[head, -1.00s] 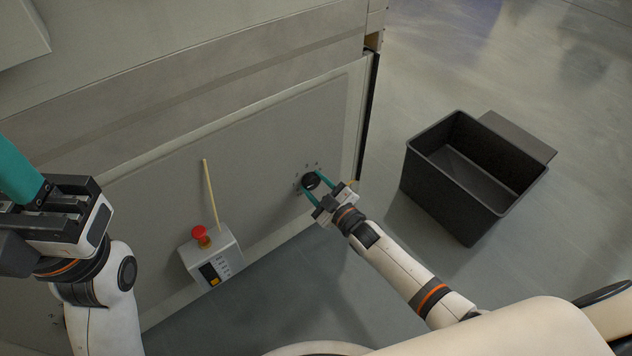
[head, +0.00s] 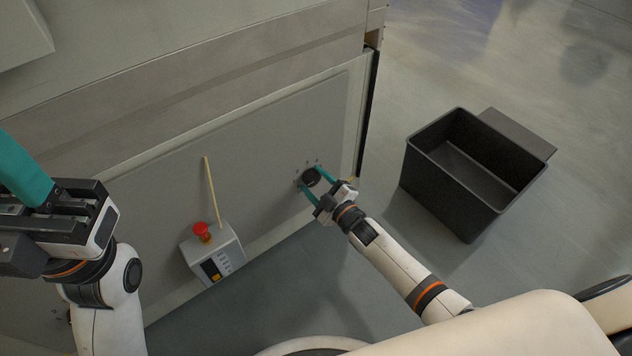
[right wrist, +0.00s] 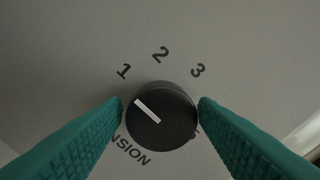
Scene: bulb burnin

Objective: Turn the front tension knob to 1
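The front tension knob (right wrist: 172,122) is a round black dial with a white pointer line, below the printed numbers 1, 2 and 3 in the right wrist view. The pointer aims to the upper left, on the side of the 1 (right wrist: 124,71); I cannot tell if it lines up exactly. The knob also shows on the grey panel in the head view (head: 311,177). My right gripper (right wrist: 161,104) has its teal fingers on either side of the knob, slightly spread, very close to its edges. My left gripper (head: 45,200) is at the far left, away from the knob; its fingertips are hidden.
A grey control box (head: 226,257) with a red button (head: 202,231) is at the panel's lower middle, with a thin wooden stick (head: 211,192) above it. A black open bin (head: 440,185) stands on the floor to the right.

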